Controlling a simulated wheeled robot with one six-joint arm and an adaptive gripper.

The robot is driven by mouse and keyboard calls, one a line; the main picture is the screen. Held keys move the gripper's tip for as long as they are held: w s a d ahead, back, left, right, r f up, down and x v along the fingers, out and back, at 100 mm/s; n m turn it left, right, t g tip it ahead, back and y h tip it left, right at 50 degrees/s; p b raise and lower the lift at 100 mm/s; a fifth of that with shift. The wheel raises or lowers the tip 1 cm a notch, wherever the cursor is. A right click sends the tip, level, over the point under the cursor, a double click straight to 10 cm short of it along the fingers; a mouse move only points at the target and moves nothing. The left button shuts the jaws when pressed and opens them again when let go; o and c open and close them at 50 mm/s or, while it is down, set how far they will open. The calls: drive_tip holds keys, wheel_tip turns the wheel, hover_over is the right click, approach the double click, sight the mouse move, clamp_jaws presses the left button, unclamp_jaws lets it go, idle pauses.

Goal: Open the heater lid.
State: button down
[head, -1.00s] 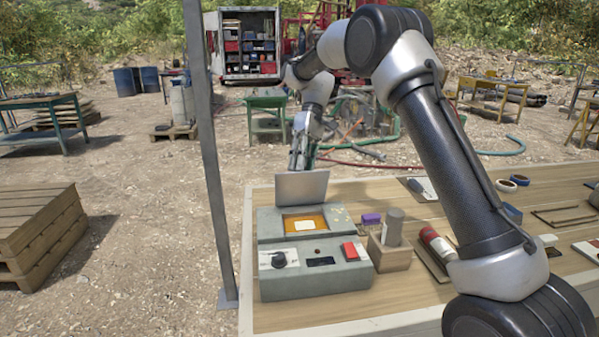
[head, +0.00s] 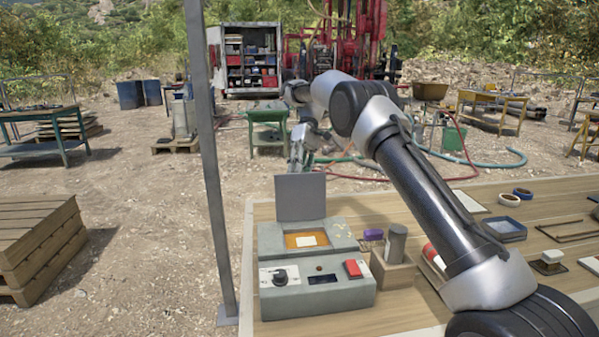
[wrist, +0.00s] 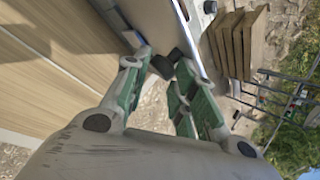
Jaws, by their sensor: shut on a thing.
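The heater (head: 318,292) is a grey box at the near left of the table, with a dial, a dark display and a red switch on its front. Its lid (head: 300,197) is a grey plate standing nearly upright at the back of the heater. The orange opening (head: 292,241) with a pale square inside is uncovered. My gripper (head: 298,166) is behind the lid's upper part, its tips partly hidden. In the wrist view my gripper (wrist: 165,64) is shut at the edge of the lid (wrist: 158,22), by a small dark part; the exact contact is unclear.
Right of the heater are a purple block (head: 373,234), a grey cylinder (head: 396,243) in a wooden holder (head: 392,272), and a red-and-white cylinder (head: 433,257) partly behind my arm. A grey pole (head: 207,170) stands left of the table.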

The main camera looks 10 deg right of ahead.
drive_tip(key=shift+d+f+g, duration=0.2)
drive_tip(key=shift+f+g, duration=0.1)
drive_tip(key=shift+f, duration=0.65)
drive_tip(key=c, duration=1.5)
unclamp_jaws()
drive_tip(key=o, duration=0.3)
drive_tip(key=shift+d+f, duration=0.1)
drive_tip(key=shift+o, duration=0.3)
drive_tip(key=shift+a, duration=0.3)
